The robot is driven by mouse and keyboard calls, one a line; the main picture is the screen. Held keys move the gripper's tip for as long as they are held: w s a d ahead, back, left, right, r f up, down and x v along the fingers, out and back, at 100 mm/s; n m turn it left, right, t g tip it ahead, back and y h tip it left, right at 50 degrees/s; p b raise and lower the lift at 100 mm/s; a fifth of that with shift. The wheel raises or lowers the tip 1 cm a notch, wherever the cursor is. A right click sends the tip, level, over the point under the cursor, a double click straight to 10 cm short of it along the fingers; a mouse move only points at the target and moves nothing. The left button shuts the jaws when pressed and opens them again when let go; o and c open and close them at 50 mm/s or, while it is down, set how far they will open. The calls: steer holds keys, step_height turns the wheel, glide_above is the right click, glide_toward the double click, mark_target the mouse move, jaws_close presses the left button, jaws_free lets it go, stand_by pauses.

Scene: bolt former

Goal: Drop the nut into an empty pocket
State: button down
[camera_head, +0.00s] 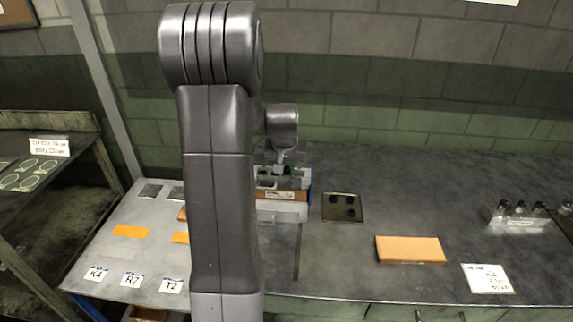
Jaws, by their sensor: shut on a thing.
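My gripper (280,160) is small and far off, partly behind my own grey arm. It is shut on the nut, which is too small and dark to make out clearly. It points down above a partitioned box (290,183) with dark pockets and an orange-brown front strip bearing a label. The left part of the box is hidden by my arm. I cannot tell which pockets are empty, or how far above them the fingertips are.
Right of the box, a dark square plate (342,200) has round dark spots. An orange-brown block (410,249) and a white label card (487,279) lie farther right, with a rack (520,217) of dark-topped pieces behind. Orange pads and labels lie on the left.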

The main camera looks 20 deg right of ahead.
steer(key=c, duration=1.2)
jaws_free()
steer(key=b+v, duration=0.1)
steer(key=v, duration=1.3)
steer(key=shift+f, duration=0.1)
steer(key=p+x, duration=0.1)
steer(key=x, duration=1.2)
steer(key=shift+w+d+f, duration=0.1)
steer(key=shift+w+f, duration=0.05)
steer(key=shift+f, duration=0.2)
steer(key=shift+r, duration=0.1)
